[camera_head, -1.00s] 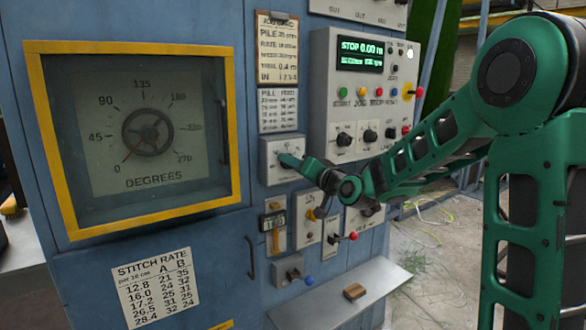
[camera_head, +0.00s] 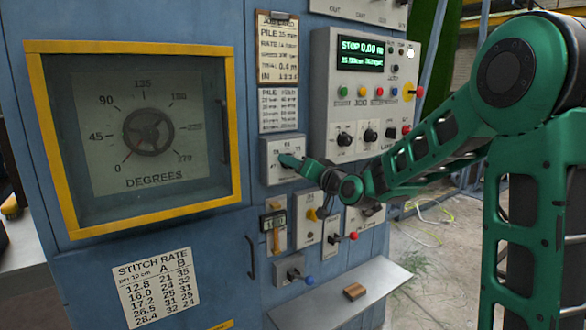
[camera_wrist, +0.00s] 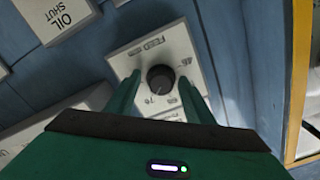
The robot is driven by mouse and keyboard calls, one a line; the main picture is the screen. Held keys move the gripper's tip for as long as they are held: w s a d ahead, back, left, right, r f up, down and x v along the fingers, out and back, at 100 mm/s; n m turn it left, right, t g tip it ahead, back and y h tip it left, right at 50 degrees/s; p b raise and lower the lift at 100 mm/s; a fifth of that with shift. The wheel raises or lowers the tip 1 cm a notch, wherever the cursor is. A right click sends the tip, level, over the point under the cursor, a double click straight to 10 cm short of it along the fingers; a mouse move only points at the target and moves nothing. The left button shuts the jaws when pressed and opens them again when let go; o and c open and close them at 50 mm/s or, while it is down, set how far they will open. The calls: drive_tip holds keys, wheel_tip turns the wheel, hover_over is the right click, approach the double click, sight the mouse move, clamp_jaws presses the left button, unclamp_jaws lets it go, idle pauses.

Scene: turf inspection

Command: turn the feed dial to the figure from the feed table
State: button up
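The feed dial is a round black knob (camera_wrist: 161,77) on a pale plate marked FEED (camera_wrist: 140,48), with figures around it that are partly hidden or too small to read surely. I cannot tell which figure its pointer marks. My gripper (camera_wrist: 159,78) has its two green fingers apart, one on each side of the knob, with gaps showing. In the head view my gripper (camera_head: 290,161) is at the pale feed plate (camera_head: 270,165) and hides the knob. The feed table is a small printed card (camera_head: 278,110) above that plate, under the job card (camera_head: 277,48); its rows are blurred.
A control box (camera_head: 318,95) with a green STOP 0.00 m display (camera_head: 361,54), buttons and knobs stands right of the cards. Levers and switches (camera_head: 310,215) sit below the feed plate. A shelf (camera_head: 370,290) juts out lower down. A framed degrees wheel (camera_head: 148,132) is at left.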

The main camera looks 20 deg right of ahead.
drive_tip(key=v, duration=1)
drive_tip(key=shift+s, duration=0.3)
drive_tip(key=shift+d, duration=0.1)
